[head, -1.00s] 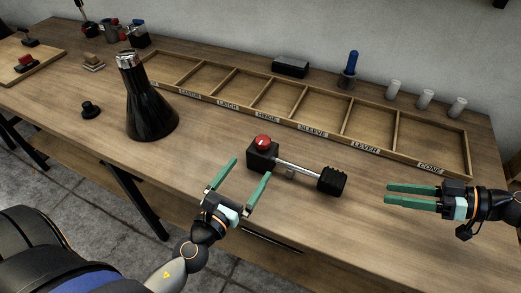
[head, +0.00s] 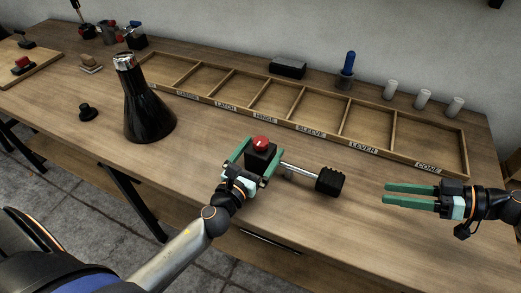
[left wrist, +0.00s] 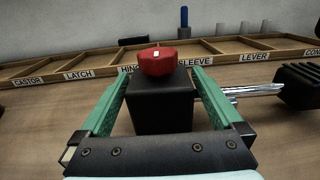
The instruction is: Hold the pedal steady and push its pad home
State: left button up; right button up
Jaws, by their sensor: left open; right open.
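The pedal lies on the bench: a black block (head: 262,158) with a red knob (head: 260,143) on top, a silver rod (head: 300,170) and a ribbed black pad (head: 330,181) at the rod's right end. My left gripper (head: 252,156) is open, with its green fingers on either side of the black block. In the left wrist view the block (left wrist: 160,103) stands between the two fingers, with narrow gaps visible. The pad (left wrist: 300,86) shows at that view's right edge. My right gripper (head: 410,194) is open and empty, to the right of the pad, fingers pointing left.
A labelled wooden compartment tray (head: 290,123) lies behind the pedal. White cylinders (head: 423,98) and a blue-handled tool (head: 347,68) stand at the back.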

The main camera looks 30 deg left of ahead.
pick_arm(q)
grip_shut()
dwell(0.8)
